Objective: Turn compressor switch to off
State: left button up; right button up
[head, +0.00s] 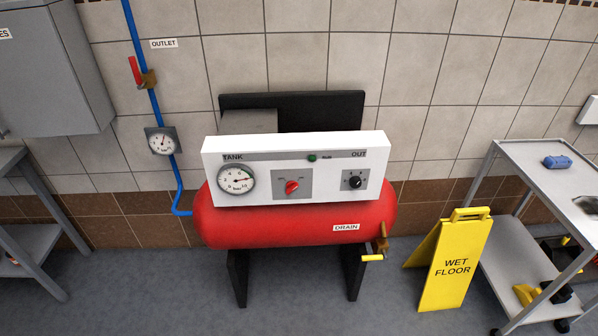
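The compressor stands against the tiled wall in the middle of the head view, with a red tank (290,222) on dark legs and a white control box (330,145) on top. A red rotary switch (292,187) sits on a grey plate in the middle of the box front. Its handle looks tilted, and its exact setting is too small to read. A green "Run" lamp (312,157) is above it. The tank gauge (236,178) is on the left and a black outlet knob (355,182) is on the right. Neither of my grippers is in view.
A yellow wet floor sign (452,262) stands right of the tank, beside a grey cart (545,190). A drain valve with a yellow handle (372,258) sticks out below the tank. A blue pipe (137,45) with a red-handled valve (135,71) runs down the left wall.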

aim_at(290, 186)
jog(key=i+j, duration=0.8)
jog(key=j, duration=0.15)
jog(key=z, duration=0.05)
